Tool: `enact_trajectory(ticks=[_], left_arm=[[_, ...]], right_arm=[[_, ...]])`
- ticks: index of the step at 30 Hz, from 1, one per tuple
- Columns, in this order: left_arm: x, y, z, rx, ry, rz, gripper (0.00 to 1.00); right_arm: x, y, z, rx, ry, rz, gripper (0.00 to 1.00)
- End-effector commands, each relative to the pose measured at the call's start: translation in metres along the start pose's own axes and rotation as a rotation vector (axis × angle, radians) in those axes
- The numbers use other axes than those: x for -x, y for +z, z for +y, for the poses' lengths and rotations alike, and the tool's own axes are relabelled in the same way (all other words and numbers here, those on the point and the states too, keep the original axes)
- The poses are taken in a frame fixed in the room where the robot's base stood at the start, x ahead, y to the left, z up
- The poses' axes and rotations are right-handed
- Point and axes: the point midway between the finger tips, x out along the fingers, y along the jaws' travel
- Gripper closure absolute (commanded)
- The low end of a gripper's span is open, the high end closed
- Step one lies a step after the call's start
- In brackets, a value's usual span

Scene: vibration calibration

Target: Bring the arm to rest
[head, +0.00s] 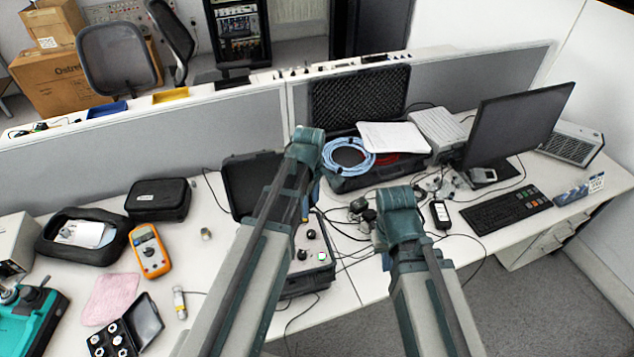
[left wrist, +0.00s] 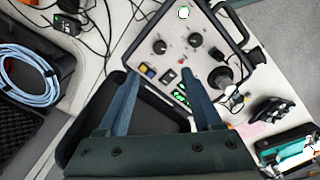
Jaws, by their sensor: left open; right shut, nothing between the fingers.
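My left arm (head: 262,235) reaches in from the bottom of the head view, over the desk and in front of the grey instrument box (head: 318,278). My left gripper (left wrist: 160,78) shows in the left wrist view, its two blue fingers spread apart with nothing between them. Its fingertips overlap the near edge of the instrument panel (left wrist: 205,48); whether they touch it cannot be told. My right arm (head: 425,290) reaches over the desk's front edge. My right gripper (head: 384,256) is mostly hidden below its wrist and appears shut and empty.
An open black case (head: 350,183) with a blue cable (head: 347,156) lies behind the arms. A monitor (head: 515,122) and keyboard (head: 508,209) stand at right. An orange multimeter (head: 149,250) and black pouches lie at left. Loose cables and adapters clutter the middle.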

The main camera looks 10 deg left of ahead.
Motion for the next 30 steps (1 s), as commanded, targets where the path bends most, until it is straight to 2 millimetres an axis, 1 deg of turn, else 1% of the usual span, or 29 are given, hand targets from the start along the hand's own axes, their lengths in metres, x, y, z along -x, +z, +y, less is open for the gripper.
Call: enact_trajectory(ticks=[5, 8, 11, 14, 15, 18, 21, 25, 27, 30], left_arm=[[0.000, 0.001, 0.000, -0.003, 0.000, 0.000, 0.33], [-0.006, 0.009, -0.005, -0.071, -0.003, 0.003, 0.33], [-0.018, 0.031, -0.019, -0.267, -0.013, 0.011, 0.33], [-0.034, 0.059, -0.039, -0.564, -0.030, 0.023, 0.33], [-0.039, 0.071, -0.048, -0.690, -0.039, 0.026, 0.33], [-0.052, 0.095, -0.068, -0.992, -0.061, 0.033, 0.33], [-0.062, 0.113, -0.086, -1.253, -0.082, 0.037, 0.33], [-0.070, 0.129, -0.103, -1.502, -0.104, 0.038, 0.33], [-0.072, 0.134, -0.108, -1.589, -0.113, 0.037, 0.33], [-0.074, 0.138, -0.112, -1.657, -0.120, 0.036, 0.33]], right_arm=[[0.000, 0.000, 0.000, 0.000, 0.000, 0.000, 1.00], [-0.006, 0.000, -0.001, 0.000, 0.000, 0.000, 1.00], [-0.018, -0.001, -0.002, 0.001, 0.000, 0.000, 1.00], [-0.033, -0.002, -0.003, 0.002, 0.001, 0.000, 1.00], [-0.039, -0.002, -0.004, 0.003, 0.001, 0.000, 1.00], [-0.052, -0.003, -0.005, 0.004, 0.001, 0.000, 1.00], [-0.062, -0.004, -0.006, 0.005, 0.001, 0.000, 1.00], [-0.071, -0.004, -0.006, 0.006, 0.001, 0.000, 1.00], [-0.073, -0.004, -0.007, 0.007, 0.002, 0.000, 1.00], [-0.074, -0.004, -0.007, 0.007, 0.002, 0.000, 1.00]])
